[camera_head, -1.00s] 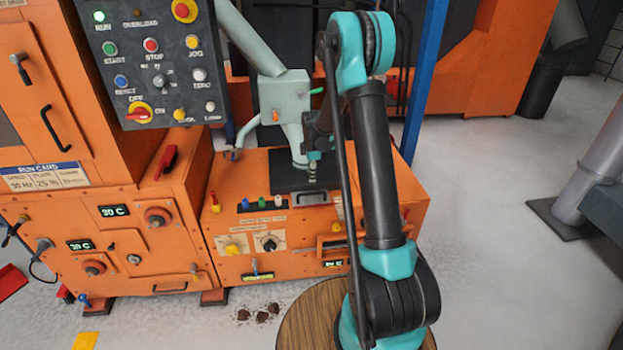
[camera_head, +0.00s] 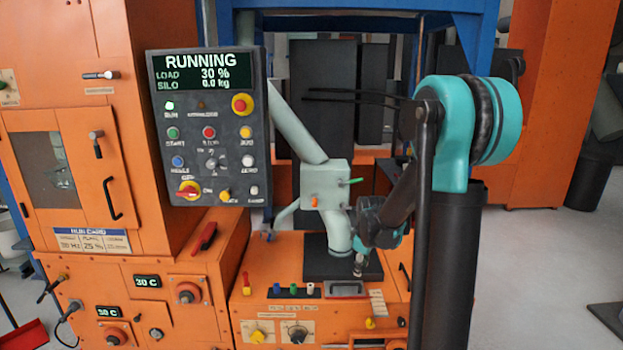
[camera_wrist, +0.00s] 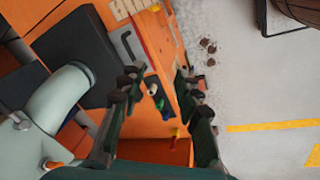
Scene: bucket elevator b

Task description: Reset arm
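My arm reaches in from the right in the head view, with its teal elbow high and its forearm angled down to the left. My gripper (camera_head: 358,266) is small there, pointing down in front of the black plate (camera_head: 318,262) on top of the low orange cabinet (camera_head: 285,325). In the wrist view my gripper (camera_wrist: 160,78) shows two dark fingers apart with nothing between them. Behind them are the orange cabinet's front and coloured knobs. The pale green pipe (camera_wrist: 58,100) and black plate (camera_wrist: 70,55) lie left of the fingers.
A control panel (camera_head: 210,130) reads RUNNING, load 30 %, silo 0.0 kg. A pale green pipe junction (camera_head: 325,185) with levers stands close beside my gripper. A blue frame (camera_head: 350,15) crosses behind. Brown lumps (camera_wrist: 208,45) lie on the floor. Open floor (camera_head: 540,270) is at right.

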